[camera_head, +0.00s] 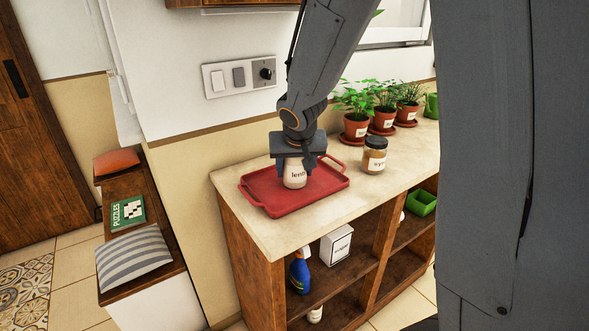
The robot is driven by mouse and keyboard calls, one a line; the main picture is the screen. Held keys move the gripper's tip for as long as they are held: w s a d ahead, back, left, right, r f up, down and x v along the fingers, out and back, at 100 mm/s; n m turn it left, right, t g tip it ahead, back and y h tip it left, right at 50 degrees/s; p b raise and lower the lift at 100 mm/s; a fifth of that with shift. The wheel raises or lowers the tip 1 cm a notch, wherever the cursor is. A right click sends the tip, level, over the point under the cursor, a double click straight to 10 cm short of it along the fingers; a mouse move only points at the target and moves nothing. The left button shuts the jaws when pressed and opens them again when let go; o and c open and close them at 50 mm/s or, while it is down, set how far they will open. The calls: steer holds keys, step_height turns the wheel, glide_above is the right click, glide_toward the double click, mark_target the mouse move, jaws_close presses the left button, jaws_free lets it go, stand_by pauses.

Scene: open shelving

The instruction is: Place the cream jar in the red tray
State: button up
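The cream jar (294,178), a pale jar with dark lettering, stands upright at the red tray (267,206). Its base appears to rest on the tray floor, but a small gap cannot be ruled out. My gripper (295,166) points down from above, with its fingers around the jar's upper part. The gripper body hides the jar's top. I cannot tell whether the fingers press on the jar or stand slightly apart from it. The red tray has raised rims and two handles and lies on the pale shelf top.
A dark-lidded glass jar (374,157) stands right of the tray. Several potted plants (356,125) line the wall behind it. A white box (336,245) and a blue bottle (300,272) sit on the shelf below. The counter's front left (270,240) is clear.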

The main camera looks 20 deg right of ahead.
steer(key=shift+o, duration=1.4)
steer(key=shift+r, duration=0.1)
steer(key=shift+r+p, duration=0.15)
steer(key=shift+p, duration=0.15)
steer(key=p+v, duration=0.1)
steer(key=v, duration=1.1)
steer(key=s+f+g, duration=0.1)
steer(key=s+f, duration=0.1)
steer(key=s+d+f+g, duration=0.1)
steer(key=s+f, duration=0.1)
steer(key=s, duration=0.1)
steer(key=s+f, duration=0.2)
steer(key=s, duration=0.1)
steer(key=shift+s+d+f+n+g, duration=0.15)
steer(key=shift+f+n+g, duration=0.1)
steer(key=shift+n+g, duration=0.15)
steer(key=s+f+g, duration=0.1)
steer(key=s+f, duration=0.2)
steer(key=s, duration=0.2)
steer(key=s+f+n+g+y, duration=0.1)
steer(key=s+f+g, duration=0.1)
steer(key=s, duration=0.4)
steer(key=shift+a+f, duration=0.2)
steer(key=shift+f, duration=0.15)
steer(key=shift+s, duration=0.1)
